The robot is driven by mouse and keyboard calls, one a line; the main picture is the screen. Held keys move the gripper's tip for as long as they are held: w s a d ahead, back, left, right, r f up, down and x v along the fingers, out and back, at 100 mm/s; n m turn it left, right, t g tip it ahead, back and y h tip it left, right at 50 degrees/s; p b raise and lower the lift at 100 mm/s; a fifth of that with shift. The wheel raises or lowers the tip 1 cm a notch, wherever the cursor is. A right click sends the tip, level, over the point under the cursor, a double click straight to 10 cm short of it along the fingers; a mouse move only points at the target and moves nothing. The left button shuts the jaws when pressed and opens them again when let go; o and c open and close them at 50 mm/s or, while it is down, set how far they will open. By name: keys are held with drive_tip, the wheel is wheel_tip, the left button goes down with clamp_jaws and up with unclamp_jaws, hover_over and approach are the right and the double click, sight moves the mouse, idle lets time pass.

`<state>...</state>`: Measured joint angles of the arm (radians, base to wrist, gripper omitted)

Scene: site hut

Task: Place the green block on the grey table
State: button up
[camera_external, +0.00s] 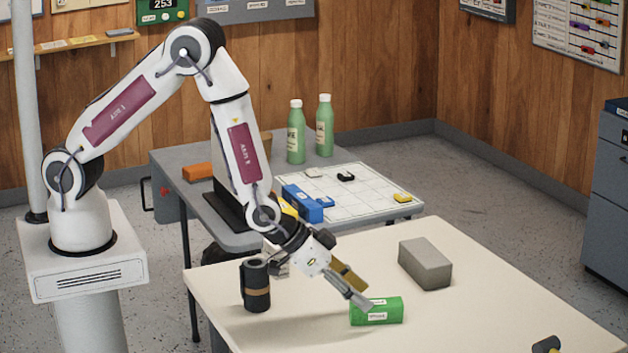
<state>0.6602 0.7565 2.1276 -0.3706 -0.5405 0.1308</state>
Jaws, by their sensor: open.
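The green block (385,312) lies on the cream table (480,318) in front, with white labels on its top and side. My gripper (361,291) is open, tilted down to the right. Its fingertips are at the block's left end and upper edge; I cannot tell whether they touch it. The grey table (232,242) stands behind and to the left of the cream table. My arm hides part of its top.
A black cylinder (256,285) and a grey-brown box (425,264) stand on the cream table. The grey table holds two green bottles (296,135), a blue block (302,203), an orange block (198,172) and a white gridded board (350,205). Grey cabinets (607,200) stand right.

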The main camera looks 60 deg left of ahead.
sight(375, 303)
drive_tip(key=shift+w+d+f, duration=0.65)
drive_tip(key=shift+w+f, duration=0.1)
drive_tip(key=shift+w, duration=0.15)
drive_tip(key=shift+x, duration=1.2)
clamp_jaws()
drive_tip(key=shift+r, duration=0.15)
drive_tip(key=shift+r, duration=4.9)
